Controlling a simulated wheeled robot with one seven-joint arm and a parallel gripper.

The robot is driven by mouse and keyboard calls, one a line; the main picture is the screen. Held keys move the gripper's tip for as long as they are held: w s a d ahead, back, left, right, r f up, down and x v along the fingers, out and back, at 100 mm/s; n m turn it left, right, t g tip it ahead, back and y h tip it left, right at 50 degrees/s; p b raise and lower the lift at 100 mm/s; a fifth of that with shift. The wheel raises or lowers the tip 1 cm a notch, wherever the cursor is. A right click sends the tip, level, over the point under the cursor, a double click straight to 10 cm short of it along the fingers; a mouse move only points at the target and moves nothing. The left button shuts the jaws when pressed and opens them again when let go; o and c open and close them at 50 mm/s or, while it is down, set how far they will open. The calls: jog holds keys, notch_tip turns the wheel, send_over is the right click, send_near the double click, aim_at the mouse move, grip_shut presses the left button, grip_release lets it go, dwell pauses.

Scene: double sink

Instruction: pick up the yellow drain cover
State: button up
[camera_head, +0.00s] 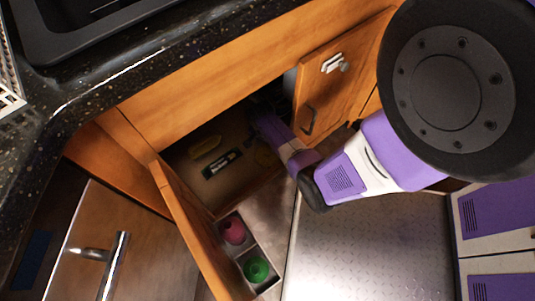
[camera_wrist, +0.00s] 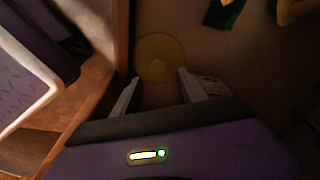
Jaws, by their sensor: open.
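The yellow drain cover (camera_wrist: 158,52) is a round, dim yellow disc with a small raised centre. It lies on the cabinet floor in the wrist view, just beyond my fingertips. My gripper (camera_wrist: 159,76) is open and empty, its two fingers pointing at the cover, with the near edge of the disc between or under the tips. I cannot tell the height gap. In the head view my forearm reaches into the dark cabinet under the counter; the fingertips are in shadow, and I cannot clearly make out the cover there.
A yellow object (camera_head: 205,147) and a black labelled item (camera_head: 222,165) lie on the cabinet floor, away from the cover. The left door (camera_head: 190,230) stands open, with a rack holding pink (camera_head: 232,231) and green (camera_head: 256,269) things. The right door (camera_head: 335,85) is also open. A wooden edge (camera_wrist: 122,35) runs close left of my gripper.

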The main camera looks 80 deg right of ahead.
aim_at(268, 152)
jog(key=f+b, duration=0.1)
jog(key=f, duration=0.1)
jog(key=f+b, duration=0.1)
jog(key=f, duration=0.1)
jog(key=f+b, duration=0.1)
jog(key=shift+s+d+f, duration=0.15)
jog(key=shift+s+f, duration=0.1)
jog(key=shift+f, duration=0.15)
jog(key=shift+r, duration=0.1)
grip_shut()
